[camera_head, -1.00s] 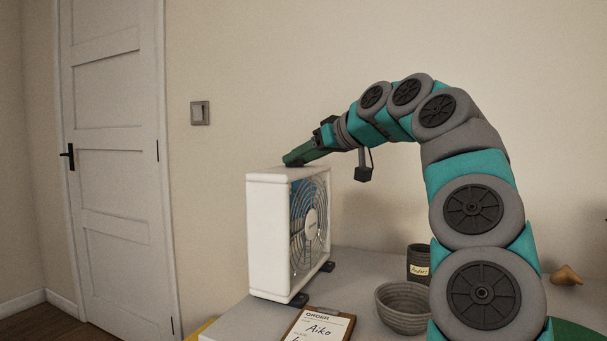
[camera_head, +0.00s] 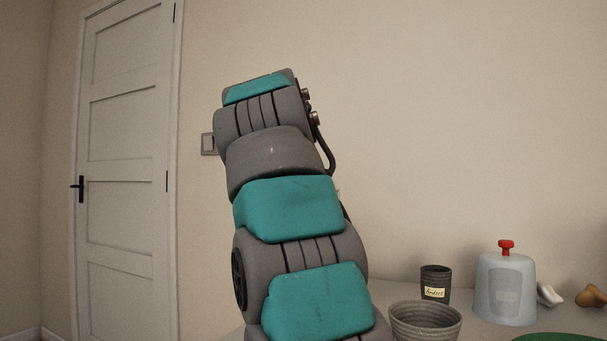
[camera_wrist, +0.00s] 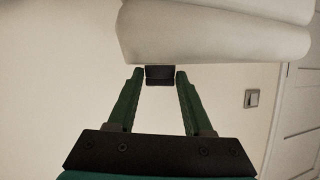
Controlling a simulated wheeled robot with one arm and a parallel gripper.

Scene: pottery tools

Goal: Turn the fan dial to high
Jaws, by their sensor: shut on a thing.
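The white fan (camera_wrist: 220,38) fills the top of the wrist view, with its edge just past my fingertips. A small dark block, which looks like the fan dial (camera_wrist: 160,80), sits at this edge between the green fingers of my gripper (camera_wrist: 159,74). My gripper is shut on it. The dial's markings and its setting cannot be seen. In the head view my arm hides the fan, the dial and my gripper.
A grey bowl (camera_head: 425,322), a dark labelled cup (camera_head: 435,284) and a grey container with a red knob (camera_head: 505,288) stand on the table right of my arm. A switch (camera_head: 208,144) is on the wall beside the door (camera_head: 125,160).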

